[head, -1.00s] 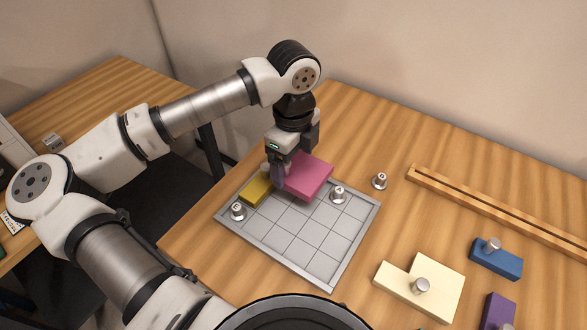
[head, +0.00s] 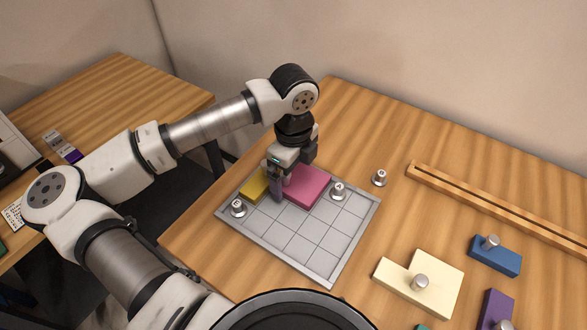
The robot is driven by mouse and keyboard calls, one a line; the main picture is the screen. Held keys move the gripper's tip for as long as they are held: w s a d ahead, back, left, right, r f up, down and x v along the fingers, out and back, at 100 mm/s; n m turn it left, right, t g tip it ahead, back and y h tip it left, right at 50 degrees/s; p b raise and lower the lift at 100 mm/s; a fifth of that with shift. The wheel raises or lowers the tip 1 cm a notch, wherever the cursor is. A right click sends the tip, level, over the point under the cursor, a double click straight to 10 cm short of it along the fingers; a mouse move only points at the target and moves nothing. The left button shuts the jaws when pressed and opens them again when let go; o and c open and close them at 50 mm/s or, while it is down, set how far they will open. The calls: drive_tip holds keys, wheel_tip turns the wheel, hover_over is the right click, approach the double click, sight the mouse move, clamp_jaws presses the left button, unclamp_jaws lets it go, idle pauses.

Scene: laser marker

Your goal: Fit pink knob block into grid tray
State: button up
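The pink knob block (head: 309,189) lies at the far end of the grey grid tray (head: 313,262), next to the yellow block (head: 255,187). It looks low and level with the tray, but I cannot tell whether it is fully seated. My gripper (head: 277,192) points down at the left side of the pink block, its fingers by the border with the yellow block. The pink block's knob is hidden behind my gripper, so I cannot tell whether the fingers are closed on it.
A cream block (head: 435,277), a blue block (head: 503,259) and a purple block (head: 495,308) lie at right. A slotted wooden rail (head: 490,208) runs behind them. The tray's near cells are empty.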

sight(293, 176)
drive_tip(key=shift+r, duration=0.1)
wheel_tip(293, 176, up, 12)
drive_tip(key=b, duration=0.1)
idle(0.4)
idle(0.4)
